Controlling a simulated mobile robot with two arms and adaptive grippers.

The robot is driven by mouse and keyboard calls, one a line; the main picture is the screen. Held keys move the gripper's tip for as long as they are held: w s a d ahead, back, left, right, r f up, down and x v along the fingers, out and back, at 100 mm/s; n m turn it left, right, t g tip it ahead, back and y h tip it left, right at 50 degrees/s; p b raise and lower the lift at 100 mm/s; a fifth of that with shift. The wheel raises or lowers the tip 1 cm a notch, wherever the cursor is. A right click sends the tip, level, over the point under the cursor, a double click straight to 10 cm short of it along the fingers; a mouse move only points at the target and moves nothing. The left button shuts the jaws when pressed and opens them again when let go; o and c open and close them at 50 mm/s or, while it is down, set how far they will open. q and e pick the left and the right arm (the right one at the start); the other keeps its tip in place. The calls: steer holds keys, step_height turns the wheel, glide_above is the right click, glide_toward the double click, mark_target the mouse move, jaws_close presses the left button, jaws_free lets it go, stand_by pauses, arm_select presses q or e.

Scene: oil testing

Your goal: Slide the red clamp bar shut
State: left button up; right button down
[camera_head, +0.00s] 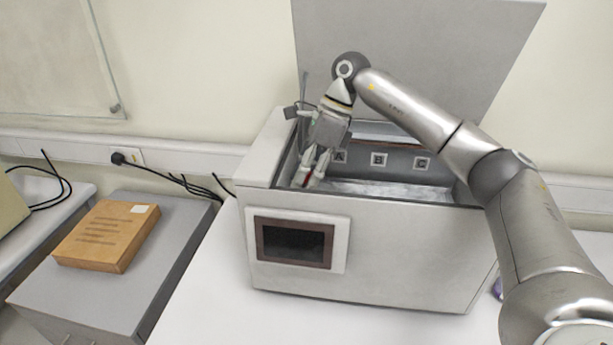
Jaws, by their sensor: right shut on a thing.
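The grey testing machine (400,240) stands on the white table with its lid (430,60) raised. My right gripper (311,182) reaches down into the left end of its open chamber. Its fingers are closed on the red clamp bar (307,172), of which only a small red bit shows between the fingertips. The rest of the bar is hidden by the fingers and the front wall, so I cannot tell how far it has slid. My left gripper is not in view.
Markers A, B and C (379,159) line the chamber's back wall. The chamber's front rim (400,200) is close below my right arm. A brown box (105,236) lies on a grey cabinet (165,255) at left. Black cables hang along the wall.

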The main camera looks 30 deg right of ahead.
steer(key=shift+d+r, duration=0.15)
steer(key=shift+r, duration=0.15)
steer(key=c, duration=1.4)
jaws_free()
steer(key=shift+o, duration=1.2)
steer(key=shift+w+d+f, duration=0.1)
steer(key=shift+w+f, duration=0.05)
steer(key=shift+f, duration=0.05)
steer(key=shift+w+d+f, duration=0.1)
steer(key=shift+d+f, duration=0.05)
steer(key=shift+r, duration=0.45)
steer(key=v, duration=0.6)
steer(key=shift+d+r, duration=0.25)
steer(key=shift+r, duration=0.05)
steer(key=shift+f, duration=0.1)
